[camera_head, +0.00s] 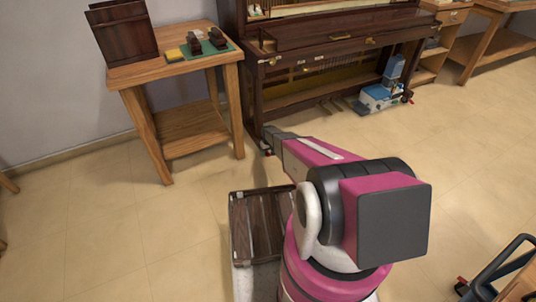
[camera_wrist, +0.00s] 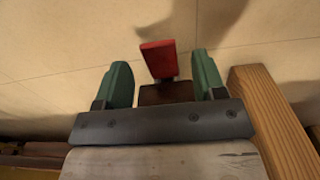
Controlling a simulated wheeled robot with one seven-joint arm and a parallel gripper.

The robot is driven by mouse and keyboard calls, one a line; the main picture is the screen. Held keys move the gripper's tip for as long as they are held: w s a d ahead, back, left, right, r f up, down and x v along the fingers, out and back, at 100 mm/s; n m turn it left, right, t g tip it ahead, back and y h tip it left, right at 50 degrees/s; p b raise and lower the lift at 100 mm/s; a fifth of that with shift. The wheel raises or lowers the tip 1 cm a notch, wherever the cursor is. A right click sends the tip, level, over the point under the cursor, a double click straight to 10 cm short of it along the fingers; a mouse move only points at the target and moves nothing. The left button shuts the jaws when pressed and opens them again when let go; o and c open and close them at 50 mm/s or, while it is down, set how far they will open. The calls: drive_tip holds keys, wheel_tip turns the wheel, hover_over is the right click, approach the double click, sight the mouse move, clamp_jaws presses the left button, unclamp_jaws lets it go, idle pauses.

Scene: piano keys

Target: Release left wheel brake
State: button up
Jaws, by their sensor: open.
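In the wrist view, a red brake tab (camera_wrist: 158,60) stands up from a dark brown part (camera_wrist: 166,93) low over the floor. My gripper (camera_wrist: 161,64) has its two green fingers apart, one on each side of the tab, with visible gaps to both. I cannot tell how far the fingertips are from the tab in depth. In the head view, my gripper (camera_head: 267,145) is low at the left front corner of the dark upright piano (camera_head: 256,85). My arm and the gripper hide the left wheel and its brake there.
A wooden side table (camera_head: 190,64) stands left of the piano; a wooden leg (camera_wrist: 272,115) is close on the right in the wrist view. A blue and white machine (camera_head: 380,92) is by the piano's right end. A wheeled cart (camera_head: 500,275) is at lower right. Open floor lies between.

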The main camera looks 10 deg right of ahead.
sight(268, 155)
wheel_tip(268, 155, up, 9)
drive_tip(key=shift+r, duration=0.2)
drive_tip(key=shift+s, duration=0.15)
drive_tip(key=f+t, duration=0.1)
drive_tip(key=f, duration=0.2)
drive_tip(key=f+t+y, duration=0.1)
drive_tip(key=f, duration=0.3)
drive_tip(key=f+t, duration=0.2)
drive_tip(key=f, duration=0.2)
drive_tip(key=shift+s+d+f, duration=0.15)
drive_tip(key=shift+s, duration=0.05)
idle(0.4)
drive_tip(key=c, duration=0.9)
